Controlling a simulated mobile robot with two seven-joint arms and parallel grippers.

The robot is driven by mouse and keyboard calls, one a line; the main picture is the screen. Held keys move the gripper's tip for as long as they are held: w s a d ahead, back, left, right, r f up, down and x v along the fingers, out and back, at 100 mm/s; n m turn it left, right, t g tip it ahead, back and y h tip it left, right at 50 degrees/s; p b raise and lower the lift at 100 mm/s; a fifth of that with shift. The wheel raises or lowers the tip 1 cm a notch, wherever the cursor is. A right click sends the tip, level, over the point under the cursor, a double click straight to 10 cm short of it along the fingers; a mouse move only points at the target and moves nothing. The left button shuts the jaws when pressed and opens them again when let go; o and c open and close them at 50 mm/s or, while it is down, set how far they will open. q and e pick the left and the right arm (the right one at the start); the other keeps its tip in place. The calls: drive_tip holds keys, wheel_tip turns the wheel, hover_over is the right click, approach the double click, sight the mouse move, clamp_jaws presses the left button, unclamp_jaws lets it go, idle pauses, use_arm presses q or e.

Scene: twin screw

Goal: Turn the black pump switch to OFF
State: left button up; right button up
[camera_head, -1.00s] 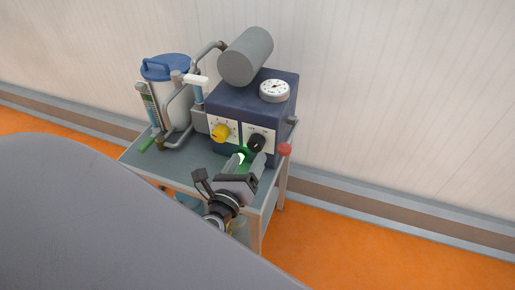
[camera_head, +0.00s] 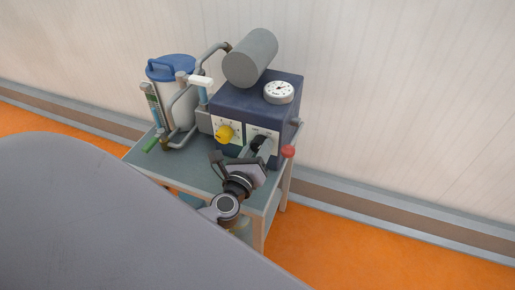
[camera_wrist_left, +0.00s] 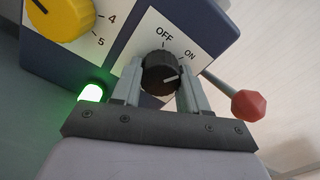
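The black pump switch (camera_head: 258,142) is a round knob on a white plate on the front of the dark blue pump box (camera_head: 228,104). In the left wrist view the black switch (camera_wrist_left: 158,72) has a white mark pointing right, nearer the ON label (camera_wrist_left: 190,55) than the OFF label (camera_wrist_left: 164,33). My left gripper (camera_wrist_left: 160,84) has one finger on each side of the knob; I cannot tell whether they touch it. In the head view the left gripper (camera_head: 261,150) partly covers the switch. My right gripper is not in view.
A yellow dial (camera_head: 224,133) sits left of the switch. A lit green lamp (camera_wrist_left: 92,93) is below it, beside my left finger. A red-ended lever (camera_head: 288,151) sticks out at right. A jar with a blue lid (camera_head: 171,67) stands on the grey cart (camera_head: 150,162).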

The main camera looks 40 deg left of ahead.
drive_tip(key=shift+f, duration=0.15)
use_arm(q)
drive_tip(key=shift+f+n+b, duration=0.1)
drive_tip(key=shift+n+b, duration=0.85)
drive_tip(key=shift+n, duration=0.75)
drive_tip(key=shift+n+b, duration=0.4)
drive_tip(key=shift+b, duration=0.15)
drive_tip(key=n+b, duration=0.1)
drive_tip(key=n, duration=0.2)
drive_tip(key=shift+n+b, duration=0.3)
drive_tip(key=shift+b, duration=0.05)
drive_tip(key=n+b, duration=0.1)
drive_tip(key=n, duration=0.1)
drive_tip(key=shift+n, duration=1)
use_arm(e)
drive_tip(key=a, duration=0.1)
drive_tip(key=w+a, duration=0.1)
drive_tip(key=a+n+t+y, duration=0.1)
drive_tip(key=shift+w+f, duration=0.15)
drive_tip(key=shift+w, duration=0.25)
